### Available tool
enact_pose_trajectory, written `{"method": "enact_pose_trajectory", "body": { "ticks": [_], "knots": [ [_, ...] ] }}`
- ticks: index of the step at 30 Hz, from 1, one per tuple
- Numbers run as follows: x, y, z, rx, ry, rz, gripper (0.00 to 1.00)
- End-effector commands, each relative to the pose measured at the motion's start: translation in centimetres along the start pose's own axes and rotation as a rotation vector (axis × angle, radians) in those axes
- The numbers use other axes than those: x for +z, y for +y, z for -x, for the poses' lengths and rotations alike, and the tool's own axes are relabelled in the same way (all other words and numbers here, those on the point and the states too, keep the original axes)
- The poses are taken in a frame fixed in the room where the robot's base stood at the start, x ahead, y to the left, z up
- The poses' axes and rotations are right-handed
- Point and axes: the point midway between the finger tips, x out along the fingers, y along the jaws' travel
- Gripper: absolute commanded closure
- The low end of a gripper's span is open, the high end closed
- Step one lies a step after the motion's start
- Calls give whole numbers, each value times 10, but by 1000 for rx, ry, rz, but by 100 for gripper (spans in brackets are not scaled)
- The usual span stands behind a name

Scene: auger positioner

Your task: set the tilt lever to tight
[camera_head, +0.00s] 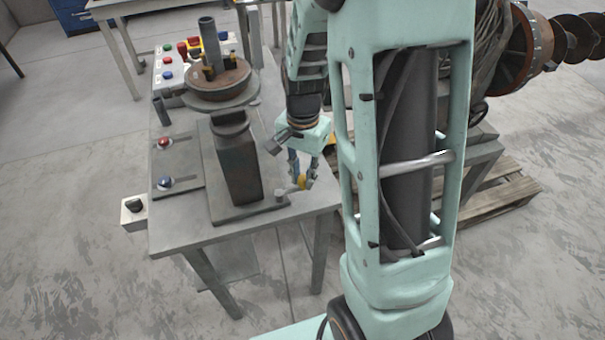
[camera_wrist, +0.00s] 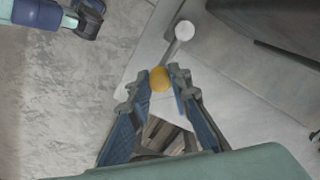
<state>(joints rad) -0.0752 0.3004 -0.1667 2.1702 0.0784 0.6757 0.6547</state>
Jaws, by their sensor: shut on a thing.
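The tilt lever is a short grey arm (camera_wrist: 172,52) with a round pale hub (camera_wrist: 184,30) and a yellow knob (camera_wrist: 159,79) at its free end. In the head view the yellow knob (camera_head: 302,182) shows at the front right corner of the grey table, beside the foot of the positioner (camera_head: 237,165). My gripper (camera_wrist: 162,76) has its two fingers on either side of the knob and is shut on it. It also shows in the head view (camera_head: 303,180), reaching down at the table's right edge. Tight or loose markings cannot be made out.
The positioner's round plate (camera_head: 221,83) carries an upright pipe (camera_head: 210,42). A red knob (camera_head: 163,142) and a blue knob (camera_head: 165,182) sit on the table's left side. A switch box (camera_head: 134,207) is on the left edge. A wooden pallet (camera_head: 505,195) lies on the floor at right.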

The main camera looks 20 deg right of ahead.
Motion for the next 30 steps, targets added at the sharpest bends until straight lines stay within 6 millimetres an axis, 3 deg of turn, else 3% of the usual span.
{"method": "enact_pose_trajectory", "body": {
  "ticks": [8,9,13,23,30],
  "knots": [
    [0,0,1,-1,0,-3,100],
    [0,0,1,-1,0,-3,78],
    [0,0,0,-1,0,-2,64],
    [0,0,4,-1,1,-1,64],
    [-2,-1,42,-5,5,0,64]
  ]
}}
